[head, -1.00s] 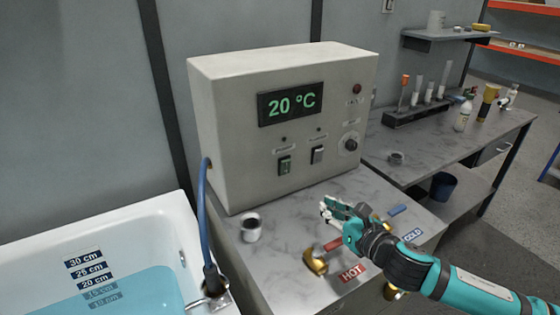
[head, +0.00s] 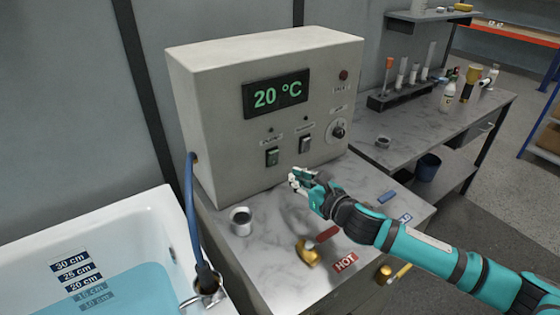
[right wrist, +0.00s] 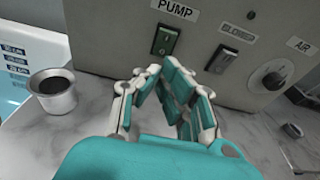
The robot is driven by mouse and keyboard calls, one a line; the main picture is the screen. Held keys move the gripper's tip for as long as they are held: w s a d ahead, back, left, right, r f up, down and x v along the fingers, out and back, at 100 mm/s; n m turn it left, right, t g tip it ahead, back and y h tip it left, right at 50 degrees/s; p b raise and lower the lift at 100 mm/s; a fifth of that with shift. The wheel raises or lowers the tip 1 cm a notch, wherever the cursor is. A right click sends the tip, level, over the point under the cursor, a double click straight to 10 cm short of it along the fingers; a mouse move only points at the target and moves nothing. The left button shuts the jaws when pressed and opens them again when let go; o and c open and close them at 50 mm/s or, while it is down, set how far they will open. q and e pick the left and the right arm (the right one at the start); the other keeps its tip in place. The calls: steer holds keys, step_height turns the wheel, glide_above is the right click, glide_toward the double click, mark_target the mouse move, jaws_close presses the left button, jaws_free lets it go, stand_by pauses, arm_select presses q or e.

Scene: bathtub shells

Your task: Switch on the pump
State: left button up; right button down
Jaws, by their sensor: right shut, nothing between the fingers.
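The control box (head: 215,110) stands on the grey counter and its display reads 20 °C. The pump switch (head: 272,157) is the green rocker at the left of its front face. In the right wrist view the pump switch (right wrist: 166,40) sits under the PUMP label, just beyond my fingertips. My right gripper (head: 293,178) is shut and empty, in front of the box, below and right of the switch; a gap shows between them. In the right wrist view my right gripper (right wrist: 155,75) points toward the switch. My left gripper is not in view.
The blower switch (head: 305,144) and air knob (head: 338,132) are right of the pump switch. A metal cup (head: 241,221) stands on the counter, left of my gripper. The water-filled bathtub (head: 110,230) is at left.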

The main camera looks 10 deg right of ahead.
mark_target(274, 158)
steer(key=x, duration=0.2)
steer(key=p+x, duration=0.1)
steer(key=x, duration=0.2)
steer(key=r+x, duration=0.1)
steer(key=x, duration=0.1)
steer(key=shift+w+a+p, duration=0.2)
steer(key=shift+w+p, duration=0.1)
steer(key=shift+w, duration=0.15)
steer(key=shift+r, duration=0.1)
steer(key=shift+w+a+r+p, duration=0.1)
steer(key=shift+w+r+p, duration=0.25)
steer(key=shift+p, duration=0.25)
steer(key=shift+f, duration=0.25)
steer(key=shift+s, duration=0.1)
